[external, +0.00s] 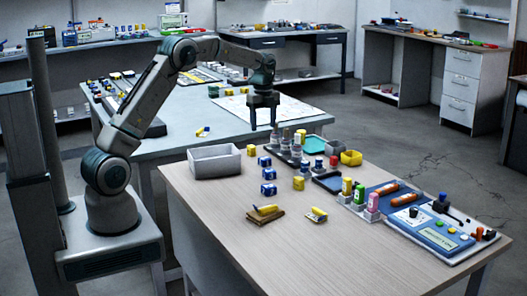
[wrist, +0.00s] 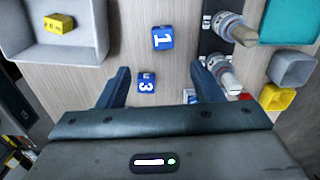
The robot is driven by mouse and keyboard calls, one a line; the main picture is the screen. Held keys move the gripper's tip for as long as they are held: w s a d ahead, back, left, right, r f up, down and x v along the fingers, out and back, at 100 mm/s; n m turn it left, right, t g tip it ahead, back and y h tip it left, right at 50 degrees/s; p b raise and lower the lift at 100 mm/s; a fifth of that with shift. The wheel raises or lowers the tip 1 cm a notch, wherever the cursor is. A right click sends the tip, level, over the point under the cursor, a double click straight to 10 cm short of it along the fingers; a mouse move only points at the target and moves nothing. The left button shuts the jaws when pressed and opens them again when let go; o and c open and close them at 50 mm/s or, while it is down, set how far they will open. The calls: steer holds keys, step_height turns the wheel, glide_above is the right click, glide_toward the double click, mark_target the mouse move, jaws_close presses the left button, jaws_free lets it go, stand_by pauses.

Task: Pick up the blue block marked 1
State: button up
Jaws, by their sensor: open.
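The blue block marked 1 (wrist: 162,38) lies on the wooden table, with its white 1 facing up in the wrist view. A blue block marked 3 (wrist: 147,83) lies just below it in that view, between my finger lines. In the external view several blue blocks (external: 268,188) stand on the table; I cannot read their marks there. My gripper (wrist: 163,75) is open and empty, its two fingers spread with block 1 beyond the tips. In the external view my gripper (external: 263,127) hangs pointing down, well above the table.
A grey bin (wrist: 95,45) stands at left, holding a yellow block (wrist: 58,23). At right are upright bottles (wrist: 230,28) in a dark rack, a teal tray (wrist: 290,20), and a yellow bin (wrist: 277,97). The near left of the wooden table (external: 215,205) is clear.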

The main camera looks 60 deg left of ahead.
glide_above(265, 158)
steer(key=f, duration=0.6)
steer(key=shift+s+f, duration=0.3)
steer(key=shift+w+f, duration=0.15)
steer(key=shift+f, duration=1.4)
steer(key=shift+w+f, duration=0.1)
steer(key=shift+f, duration=1.45)
steer(key=c, duration=1.1)
